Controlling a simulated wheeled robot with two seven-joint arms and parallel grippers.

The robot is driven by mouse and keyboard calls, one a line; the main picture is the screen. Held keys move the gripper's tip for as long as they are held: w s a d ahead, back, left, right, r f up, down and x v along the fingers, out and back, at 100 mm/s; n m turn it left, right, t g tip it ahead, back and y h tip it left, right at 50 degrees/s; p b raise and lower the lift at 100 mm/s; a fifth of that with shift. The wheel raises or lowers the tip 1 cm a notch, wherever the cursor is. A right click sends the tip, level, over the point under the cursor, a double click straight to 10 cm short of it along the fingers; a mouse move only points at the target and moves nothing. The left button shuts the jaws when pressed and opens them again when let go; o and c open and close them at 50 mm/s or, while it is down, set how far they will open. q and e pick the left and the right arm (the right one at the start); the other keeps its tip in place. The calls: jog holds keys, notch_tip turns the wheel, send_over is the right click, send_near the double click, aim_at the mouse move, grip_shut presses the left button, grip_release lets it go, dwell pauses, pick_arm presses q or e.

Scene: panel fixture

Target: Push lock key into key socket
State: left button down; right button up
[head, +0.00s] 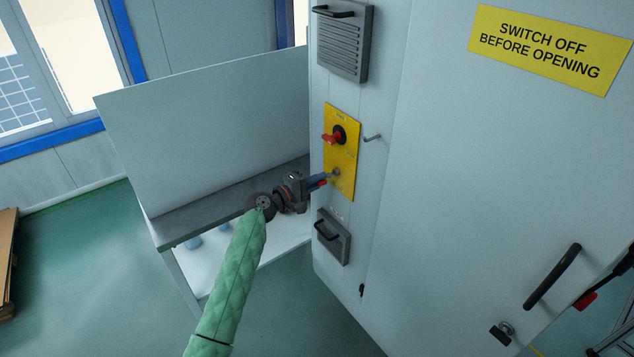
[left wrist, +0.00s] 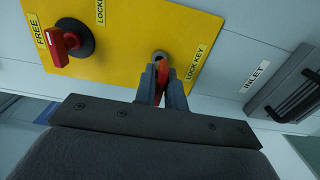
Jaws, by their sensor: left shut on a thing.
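My left gripper (head: 325,180) is at the yellow panel (head: 347,148) on the cabinet's side. It is shut on the red lock key (left wrist: 160,85), which shows between the fingers in the left wrist view and is mostly hidden by them. The round metal key socket (left wrist: 160,57) lies just beyond the fingertips, by the "LOCK KEY" label; it also shows in the head view (head: 336,173). I cannot tell whether the key's tip touches or enters the socket. My right gripper is not in view.
A red rotary switch (head: 332,137) sits above the socket, near the "FREE" label. A metal hook (head: 373,138) sticks out right of the panel. Handled grey vents are above (head: 343,45) and below (head: 333,238). A grey bench (head: 200,220) stands left of the cabinet.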

pick_arm(q)
jog(key=shift+x, duration=0.85)
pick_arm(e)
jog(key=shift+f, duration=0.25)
pick_arm(q)
jog(key=c, duration=1.4)
grip_release()
